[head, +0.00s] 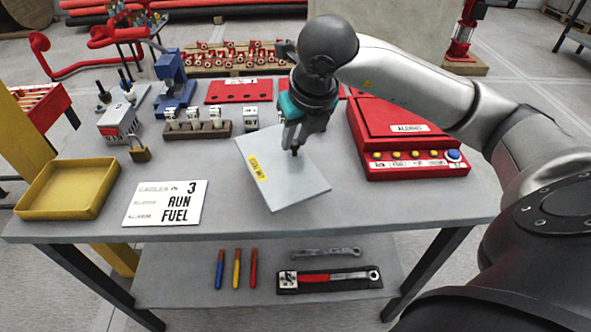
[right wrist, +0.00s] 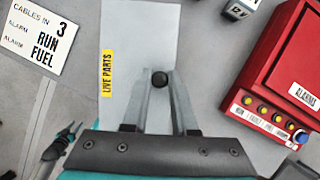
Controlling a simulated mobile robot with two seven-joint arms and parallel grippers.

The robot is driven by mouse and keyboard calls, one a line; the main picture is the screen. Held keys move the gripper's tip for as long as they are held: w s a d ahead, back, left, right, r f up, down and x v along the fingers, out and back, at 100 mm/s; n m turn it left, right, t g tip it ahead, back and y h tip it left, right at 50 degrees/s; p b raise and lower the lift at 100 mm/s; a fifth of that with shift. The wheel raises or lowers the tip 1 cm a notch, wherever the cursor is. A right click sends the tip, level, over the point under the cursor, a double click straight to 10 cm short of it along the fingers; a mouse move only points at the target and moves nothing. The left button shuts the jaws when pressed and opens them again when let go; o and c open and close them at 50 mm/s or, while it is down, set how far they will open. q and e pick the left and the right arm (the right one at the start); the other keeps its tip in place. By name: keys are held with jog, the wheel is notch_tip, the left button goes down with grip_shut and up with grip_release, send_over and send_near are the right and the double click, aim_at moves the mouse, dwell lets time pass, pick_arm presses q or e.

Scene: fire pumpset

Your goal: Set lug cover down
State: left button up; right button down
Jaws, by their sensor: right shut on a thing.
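The lug cover (head: 287,178) is a flat, pale grey plate with a yellow "LIVE PARTS" label and a dark knob. My right gripper (head: 294,146) is shut on its knob, above the grey workbench. In the right wrist view, the fingers (right wrist: 160,82) close on the dark knob, and the cover (right wrist: 140,35) lies beyond them. I cannot tell whether the cover touches the bench top. In the right wrist view, a dark tip shows at lower left and may be my left gripper, but it is unclear. The left gripper does not show in the head view.
A yellow tray (head: 70,190) and a white "RUN FUEL" card (head: 165,203) lie left of the cover. A red alarm box (head: 405,135) stands at right. A brown block with several white pieces (head: 196,128) and a padlock (head: 139,150) sit behind.

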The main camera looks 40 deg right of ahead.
aim_at(298, 159)
jog(key=shift+f+b, duration=0.9)
jog(key=shift+f, duration=2.65)
jog(key=c, duration=0.7)
grip_release()
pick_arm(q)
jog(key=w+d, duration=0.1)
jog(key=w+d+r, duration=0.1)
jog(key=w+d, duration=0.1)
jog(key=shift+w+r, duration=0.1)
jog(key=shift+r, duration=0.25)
pick_arm(e)
jog(key=shift+r, duration=0.1)
jog(key=shift+s+r, duration=0.1)
jog(key=shift+r, duration=0.1)
jog(key=p+v, duration=0.3)
jog(key=v, duration=0.7)
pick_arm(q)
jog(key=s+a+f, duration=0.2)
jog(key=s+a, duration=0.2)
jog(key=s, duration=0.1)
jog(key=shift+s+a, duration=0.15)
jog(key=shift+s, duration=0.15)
pick_arm(e)
jog(key=shift+s+r, duration=0.35)
jog(key=shift+r, duration=0.3)
